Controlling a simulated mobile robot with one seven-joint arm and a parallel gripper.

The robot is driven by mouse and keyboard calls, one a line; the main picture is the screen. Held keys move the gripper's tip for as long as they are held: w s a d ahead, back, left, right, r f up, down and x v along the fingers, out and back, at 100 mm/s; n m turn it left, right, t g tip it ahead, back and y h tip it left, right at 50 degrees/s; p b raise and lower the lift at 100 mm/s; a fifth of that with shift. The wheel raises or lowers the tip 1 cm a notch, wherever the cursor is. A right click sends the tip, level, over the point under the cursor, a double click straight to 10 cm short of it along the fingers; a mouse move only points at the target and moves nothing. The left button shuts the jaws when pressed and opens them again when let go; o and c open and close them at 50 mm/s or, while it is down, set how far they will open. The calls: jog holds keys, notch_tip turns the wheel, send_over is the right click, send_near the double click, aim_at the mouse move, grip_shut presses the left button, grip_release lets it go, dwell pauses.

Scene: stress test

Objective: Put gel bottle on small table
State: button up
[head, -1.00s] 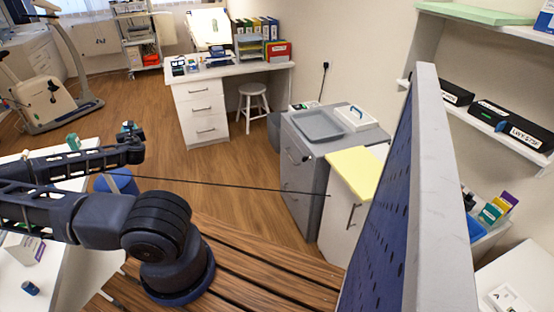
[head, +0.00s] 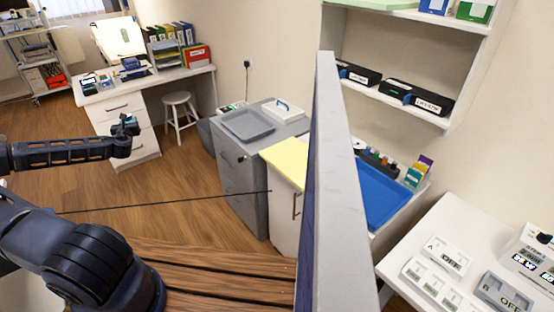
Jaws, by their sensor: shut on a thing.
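My gripper (head: 125,126) is at the end of my dark arm at the left, above the floor and in front of the white desk's drawers in the picture. It is small and mostly seen from behind. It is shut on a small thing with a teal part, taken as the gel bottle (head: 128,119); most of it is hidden. A white table (head: 410,238) at the lower right bears grey-white boxes, some marked OFF. I cannot tell whether this is the small table.
A tall panel (head: 343,180) stands upright close in front. Behind it are a yellow-topped cabinet (head: 287,158), a grey cabinet (head: 232,172) with a tray, and a blue tray (head: 385,196). A white desk (head: 150,84) and stool (head: 178,98) stand farther back. Wooden floor between is clear.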

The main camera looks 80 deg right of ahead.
jog(key=s+d+r+m+g, duration=0.2)
jog(key=s+d+g, duration=0.25)
jog(key=s, duration=1.05)
jog(key=s+d+r+m+g+h, duration=0.1)
jog(key=s+d+m+g, duration=0.35)
jog(key=s, duration=1.05)
jog(key=s+d+r+m+g, duration=0.15)
jog(key=s+d, duration=0.55)
jog(key=s, duration=0.9)
jog(key=s+a+r+m+g+y, duration=0.1)
jog(key=s+a+r+m+g, duration=0.2)
jog(key=s, duration=1.3)
jog(key=s+a+r+m+g+y, duration=0.15)
jog(key=s+a+g, duration=0.35)
jog(key=s, duration=1.1)
jog(key=s+a+r+m+g+y, duration=0.15)
jog(key=s+a, duration=0.35)
jog(key=s, duration=1)
notch_tip(320, 180, down, 20)
jog(key=shift+s+a+r, duration=0.15)
jog(key=shift+r, duration=0.1)
jog(key=shift+f, duration=0.2)
jog(key=o, duration=1.1)
jog(key=shift+r, duration=0.2)
